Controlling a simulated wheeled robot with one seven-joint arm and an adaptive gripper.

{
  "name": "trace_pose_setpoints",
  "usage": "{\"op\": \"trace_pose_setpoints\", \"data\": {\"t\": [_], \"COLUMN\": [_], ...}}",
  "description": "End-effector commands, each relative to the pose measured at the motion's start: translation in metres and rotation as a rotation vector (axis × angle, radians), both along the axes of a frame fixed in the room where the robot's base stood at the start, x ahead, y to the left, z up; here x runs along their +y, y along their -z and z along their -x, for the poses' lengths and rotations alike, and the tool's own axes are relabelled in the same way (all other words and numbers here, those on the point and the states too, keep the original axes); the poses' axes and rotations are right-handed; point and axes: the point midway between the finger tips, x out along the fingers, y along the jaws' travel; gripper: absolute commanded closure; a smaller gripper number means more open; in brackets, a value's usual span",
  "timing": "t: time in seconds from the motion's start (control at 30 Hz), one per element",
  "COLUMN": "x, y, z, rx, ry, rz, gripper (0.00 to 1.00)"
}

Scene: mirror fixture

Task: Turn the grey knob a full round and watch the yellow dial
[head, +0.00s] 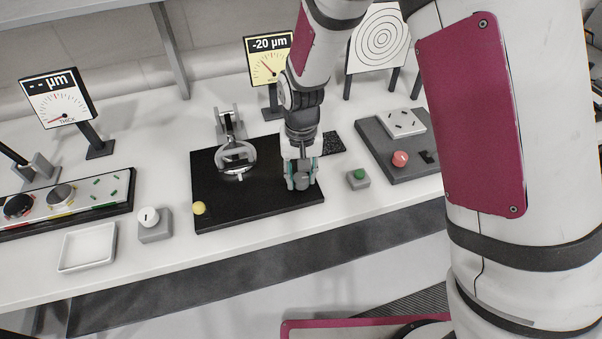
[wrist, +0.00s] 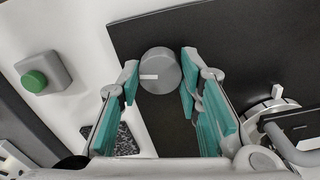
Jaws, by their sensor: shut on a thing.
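The grey knob (wrist: 160,72) is a round cap near the edge of the black board (head: 255,212). A white mark on its face points to the left in the wrist view. My gripper (head: 301,177) is over the knob from above, and its teal-padded fingers (wrist: 160,84) are on either side of it, shut on it. In the head view the fingers hide most of the knob. The yellow dial (head: 271,70) stands behind my arm with a display reading -20 µm. Its needle points to the upper left, and my arm covers its right edge.
A round mirror mount (head: 236,158) and a yellow knob (head: 199,208) are on the board left of my gripper. A green button (head: 358,176) is close on the right. A white dial (head: 60,100) at left reads "-- µm". An empty white tray (head: 87,247) lies at front left.

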Motion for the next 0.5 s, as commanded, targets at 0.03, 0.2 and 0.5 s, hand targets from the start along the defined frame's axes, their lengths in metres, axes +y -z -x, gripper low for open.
{"op": "trace_pose_setpoints", "data": {"t": [0.03,0.2,0.5], "x": [0.0,0.0001,-0.0004], "y": [0.0001,0.0,0.0004], "z": [-0.0003,-0.0006,-0.0006], "rx": [0.0,0.0,0.0], "ry": [-0.021,-0.132,-0.408], "rz": [-0.001,-0.001,-0.001], "gripper": [0.95,0.95,0.95]}}
